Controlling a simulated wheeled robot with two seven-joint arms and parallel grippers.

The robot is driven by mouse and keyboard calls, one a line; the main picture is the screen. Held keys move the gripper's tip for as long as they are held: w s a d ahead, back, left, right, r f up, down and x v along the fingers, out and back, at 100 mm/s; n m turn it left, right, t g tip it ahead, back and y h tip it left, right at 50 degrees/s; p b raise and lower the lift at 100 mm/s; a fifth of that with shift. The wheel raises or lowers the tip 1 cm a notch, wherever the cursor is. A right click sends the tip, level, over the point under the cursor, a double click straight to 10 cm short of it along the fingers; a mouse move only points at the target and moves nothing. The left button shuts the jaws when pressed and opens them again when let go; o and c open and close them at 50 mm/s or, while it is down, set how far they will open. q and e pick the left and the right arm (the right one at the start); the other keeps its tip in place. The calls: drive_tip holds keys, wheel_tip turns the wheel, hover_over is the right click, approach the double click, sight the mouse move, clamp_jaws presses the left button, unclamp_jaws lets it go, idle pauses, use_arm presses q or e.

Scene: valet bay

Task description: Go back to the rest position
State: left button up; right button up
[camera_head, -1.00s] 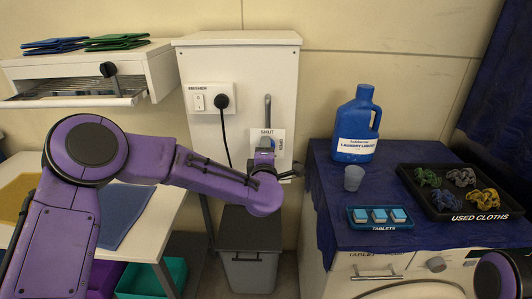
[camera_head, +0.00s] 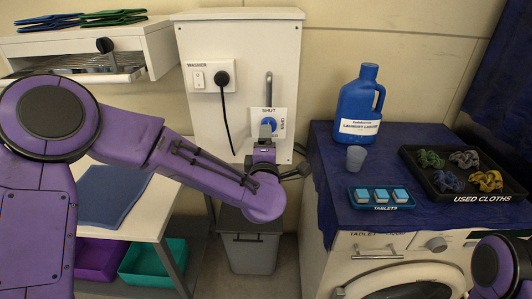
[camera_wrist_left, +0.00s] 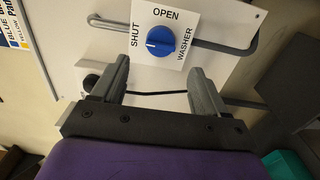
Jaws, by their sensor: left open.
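My left gripper (camera_wrist_left: 160,82) is open and empty in the left wrist view, its two fingers apart. In the head view it is small, at the end of my purple arm, just below the blue knob (camera_head: 268,124). The knob sits on a white plate marked OPEN, SHUT and WASHER on the white cabinet (camera_head: 190,45). In the left wrist view the knob (camera_wrist_left: 160,42) is ahead of the fingertips, apart from them, and its white mark points toward SHUT. My right gripper is out of view; only a purple part of my right arm shows at the lower right.
A switch and plug (camera_head: 222,77) with a hanging cord are on the cabinet. A grey bin (camera_head: 250,250) stands below. At the right, the washer (camera_head: 395,262) carries a laundry bottle (camera_head: 358,103), cup (camera_head: 355,158), tablet tray (camera_head: 380,208) and cloth tray (camera_head: 480,198). A white table (camera_head: 160,215) is at the left.

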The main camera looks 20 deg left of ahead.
use_arm(q)
drive_tip(key=shift+v, duration=1.4)
